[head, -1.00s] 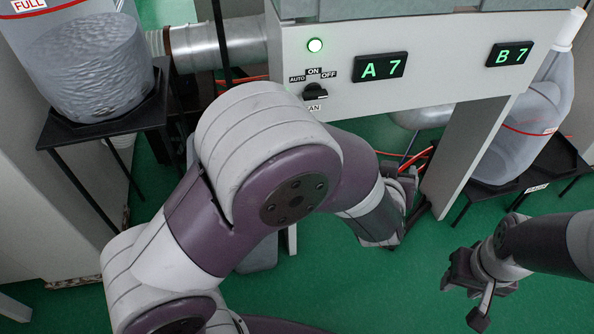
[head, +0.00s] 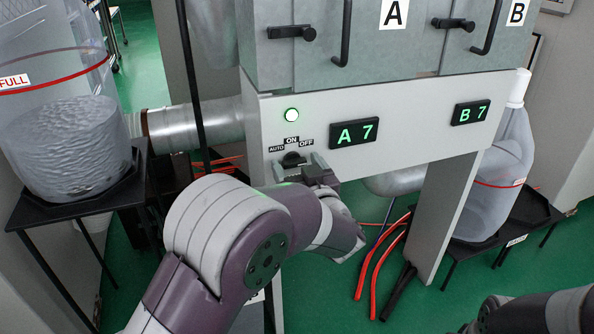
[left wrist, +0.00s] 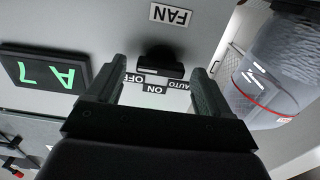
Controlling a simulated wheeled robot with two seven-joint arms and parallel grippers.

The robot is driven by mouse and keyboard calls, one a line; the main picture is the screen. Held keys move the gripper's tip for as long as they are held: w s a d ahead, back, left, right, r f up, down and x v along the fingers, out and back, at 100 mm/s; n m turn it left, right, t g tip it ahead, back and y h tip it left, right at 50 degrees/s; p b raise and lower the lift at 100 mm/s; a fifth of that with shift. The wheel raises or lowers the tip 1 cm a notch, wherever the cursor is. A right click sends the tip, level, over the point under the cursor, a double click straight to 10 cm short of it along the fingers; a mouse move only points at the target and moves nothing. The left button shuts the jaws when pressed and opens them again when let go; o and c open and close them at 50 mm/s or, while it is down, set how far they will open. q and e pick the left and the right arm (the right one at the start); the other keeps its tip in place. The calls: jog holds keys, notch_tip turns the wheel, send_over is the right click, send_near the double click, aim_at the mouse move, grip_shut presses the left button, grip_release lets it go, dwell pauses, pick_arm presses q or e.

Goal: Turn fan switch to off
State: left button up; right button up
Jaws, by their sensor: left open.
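The dark fan switch knob (head: 292,158) is on the pale panel, below the labels AUTO, ON and OFF (head: 306,142). My left gripper (head: 296,168) is open in front of the panel at the switch. In the left wrist view, which is upside down, the knob (left wrist: 160,66) lies between the two open fingertips, with a gap on each side. The FAN label (left wrist: 170,15) shows there too. I cannot tell surely where the knob points. My right arm shows at the lower right; its gripper is mostly cut off by the frame edge.
A large clear container (head: 62,140) stands at left, a clear jug (head: 500,175) at right. Red hoses (head: 385,255) lie below.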

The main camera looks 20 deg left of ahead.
pick_arm(q)
jog(key=shift+w+a, duration=0.2)
jog(key=c, duration=1)
jog(key=shift+c, duration=0.2)
jog(key=n+b, duration=0.1)
jog(key=n, duration=0.3)
jog(key=shift+f, duration=0.1)
jog(key=n+b, duration=0.2)
jog(key=n, duration=0.2)
jog(key=shift+s+a+n, duration=0.1)
jog(key=shift+n, duration=0.3)
jog(key=shift+b, duration=0.3)
jog(key=o, duration=1)
